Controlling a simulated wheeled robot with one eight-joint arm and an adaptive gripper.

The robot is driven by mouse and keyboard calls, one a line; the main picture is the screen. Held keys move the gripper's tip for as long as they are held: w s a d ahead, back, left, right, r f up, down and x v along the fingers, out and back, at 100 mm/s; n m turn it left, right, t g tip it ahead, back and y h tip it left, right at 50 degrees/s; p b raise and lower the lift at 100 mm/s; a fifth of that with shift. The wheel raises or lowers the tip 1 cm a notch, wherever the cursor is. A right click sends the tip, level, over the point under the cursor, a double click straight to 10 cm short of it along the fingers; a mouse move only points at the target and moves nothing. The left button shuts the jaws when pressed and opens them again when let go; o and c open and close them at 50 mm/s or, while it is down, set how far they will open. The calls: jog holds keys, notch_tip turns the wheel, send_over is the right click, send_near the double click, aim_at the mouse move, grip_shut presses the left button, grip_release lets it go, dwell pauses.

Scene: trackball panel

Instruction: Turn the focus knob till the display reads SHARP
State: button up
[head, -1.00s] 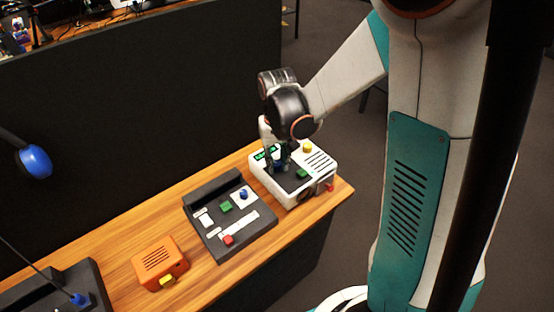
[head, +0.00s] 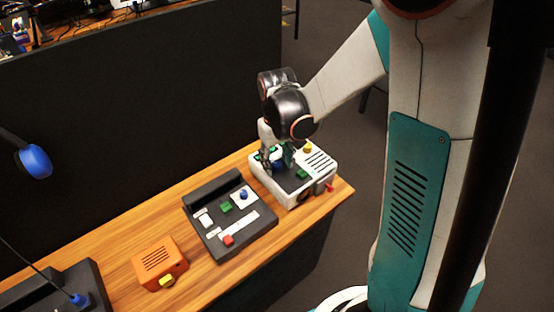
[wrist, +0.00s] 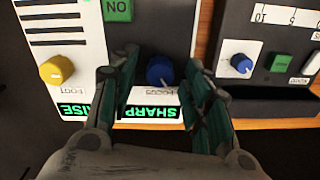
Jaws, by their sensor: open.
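The blue focus knob (wrist: 160,70) is on the white device (head: 262,180), with an upside-down FOCUS label by it in the wrist view. The display (wrist: 146,112) beside that label shows SHARP in green, upside down in this view. My gripper (wrist: 162,62) is open, with one finger on each side of the blue knob and a gap visible on both sides. In the head view my gripper (head: 278,162) is over the device and partly hides its knob and displays.
A dark panel (head: 205,234) with buttons and an orange box (head: 157,263) stand to the left on the wooden table (head: 120,268).

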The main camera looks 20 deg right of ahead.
aim_at(278, 165)
jog(key=shift+r, duration=0.1)
notch_tip(278, 165, up, 12)
dwell(0.5)
jog(key=s+r+t, duration=0.2)
jog(key=s+t, duration=0.1)
jog(key=s, duration=0.4)
jog(key=s+r+m+t, duration=0.1)
jog(key=s+r+t, duration=0.2)
jog(key=s, duration=0.5)
jog(key=shift+t, duration=0.6)
dwell(2.1)
